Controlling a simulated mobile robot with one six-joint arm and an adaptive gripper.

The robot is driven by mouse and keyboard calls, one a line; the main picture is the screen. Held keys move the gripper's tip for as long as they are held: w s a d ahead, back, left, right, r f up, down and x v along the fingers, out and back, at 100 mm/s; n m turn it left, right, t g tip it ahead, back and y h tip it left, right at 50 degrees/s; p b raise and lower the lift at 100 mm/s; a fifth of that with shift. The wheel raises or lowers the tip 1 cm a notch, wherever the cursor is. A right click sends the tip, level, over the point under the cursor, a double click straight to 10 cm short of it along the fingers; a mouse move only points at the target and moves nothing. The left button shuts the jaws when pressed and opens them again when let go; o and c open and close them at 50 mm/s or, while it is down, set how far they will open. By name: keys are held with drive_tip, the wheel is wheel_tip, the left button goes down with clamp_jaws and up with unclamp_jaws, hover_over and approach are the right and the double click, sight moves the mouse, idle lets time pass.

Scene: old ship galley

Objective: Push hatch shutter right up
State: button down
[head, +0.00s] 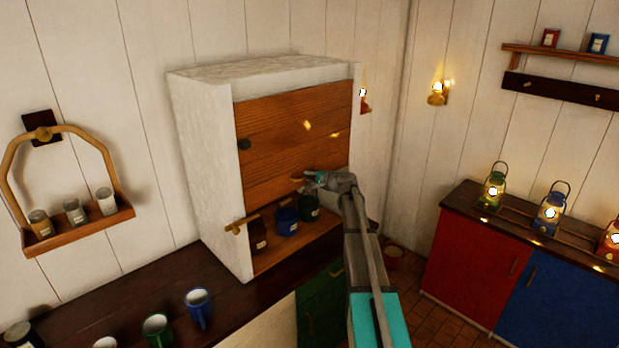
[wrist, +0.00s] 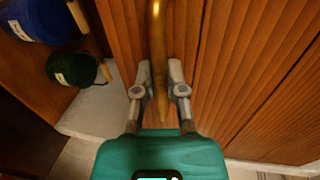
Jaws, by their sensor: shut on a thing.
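The hatch shutter (head: 290,145) is a brown plank panel in the white cabinet's front. It covers the upper part of the opening, and the lower part is open. My gripper (head: 308,181) is at the shutter's lower edge. In the wrist view my gripper (wrist: 159,75) is shut on a brass bar handle (wrist: 157,35) that lies between its two fingers, against the wood planks. Through the gap below the shutter I see a dark brown jar (head: 257,236), a blue jar (head: 287,221) and a dark green jar (head: 308,207).
The white cabinet (head: 205,165) stands on a dark counter (head: 130,290) with several mugs, including a blue mug (head: 199,309). Lanterns, one green (head: 492,190), stand on the right-hand cupboards. A hanging shelf (head: 80,230) is on the left wall.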

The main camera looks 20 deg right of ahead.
sight(303, 167)
wheel_tip(303, 167, up, 4)
drive_tip(key=shift+f+p, duration=0.25)
drive_tip(key=shift+p, duration=0.95)
drive_tip(key=shift+w, duration=0.1)
drive_tip(key=shift+w+r, duration=0.1)
drive_tip(key=c, duration=0.7)
unclamp_jaws()
drive_tip(key=shift+f, duration=0.2)
wheel_tip(303, 167, down, 28)
drive_tip(key=b, duration=2.8)
drive_tip(key=p+v, duration=0.3)
drive_tip(key=v, duration=1.2)
drive_tip(key=shift+s+a+f+n+g+y, duration=0.15)
drive_tip(key=shift+a+f+n+g, duration=0.25)
drive_tip(key=shift+a, duration=0.8)
drive_tip(key=shift+s+a+f+n+g+y, duration=0.1)
drive_tip(key=shift+a+f+n+g, duration=0.25)
drive_tip(key=shift+a, duration=0.85)
drive_tip(key=shift+s+a+f+n+g+y, duration=0.15)
drive_tip(key=shift+a+f+n+g, duration=0.2)
drive_tip(key=shift+a, duration=0.8)
